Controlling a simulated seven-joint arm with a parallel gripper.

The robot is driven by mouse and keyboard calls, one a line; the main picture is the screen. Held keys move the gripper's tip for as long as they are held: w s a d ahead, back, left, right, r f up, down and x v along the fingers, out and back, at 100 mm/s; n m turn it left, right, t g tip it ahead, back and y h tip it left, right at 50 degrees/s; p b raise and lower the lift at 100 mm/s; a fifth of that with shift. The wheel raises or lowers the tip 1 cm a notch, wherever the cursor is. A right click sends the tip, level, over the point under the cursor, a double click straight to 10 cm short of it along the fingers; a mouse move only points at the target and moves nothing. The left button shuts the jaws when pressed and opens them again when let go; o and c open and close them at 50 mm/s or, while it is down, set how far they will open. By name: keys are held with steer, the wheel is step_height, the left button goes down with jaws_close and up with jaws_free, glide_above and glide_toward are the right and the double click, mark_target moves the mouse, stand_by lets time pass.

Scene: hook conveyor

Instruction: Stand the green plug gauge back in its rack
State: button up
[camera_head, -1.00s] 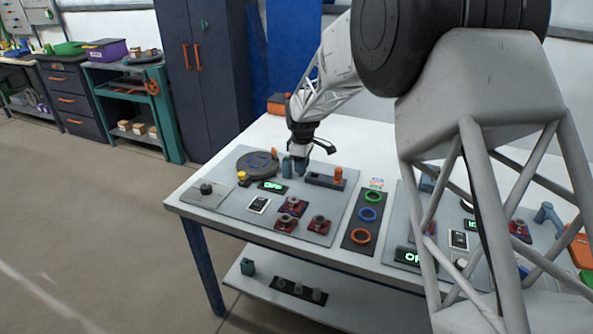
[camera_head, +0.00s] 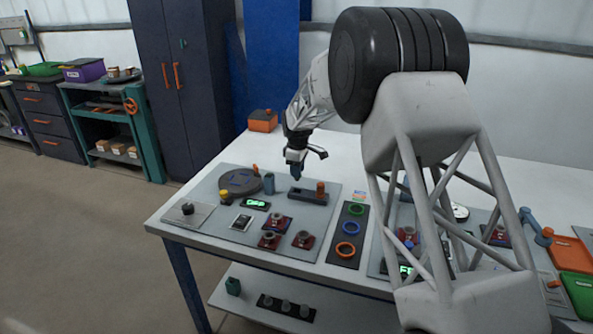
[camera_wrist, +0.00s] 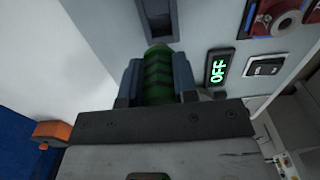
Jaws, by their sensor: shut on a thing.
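My gripper (camera_head: 297,173) is over the left end of the dark grey rack (camera_head: 308,198) on the table's panel. In the wrist view, my gripper (camera_wrist: 157,82) is shut on the green ribbed plug gauge (camera_wrist: 158,72), with a blue-grey finger on each side of it. In the head view the gauge is hidden by the gripper. A dark grey piece with a recess, which looks like part of the rack (camera_wrist: 156,25), lies just beyond the gauge in the wrist view. I cannot tell whether the gauge touches it.
An orange-topped peg (camera_head: 320,188) stands at the rack's right end. A blue-grey cylinder (camera_head: 268,183) and a dark round disc (camera_head: 240,182) are to the left. A lit OFF display (camera_head: 255,203), switch and red-based knobs lie in front. A strip with coloured rings (camera_head: 350,228) is to the right.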

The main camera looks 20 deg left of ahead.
steer(key=shift+f, duration=0.1)
steer(key=shift+f, duration=1.9)
steer(key=shift+f, duration=1.45)
stand_by(2.5)
stand_by(0.7)
steer(key=o, duration=1.4)
steer(key=shift+r, duration=0.15)
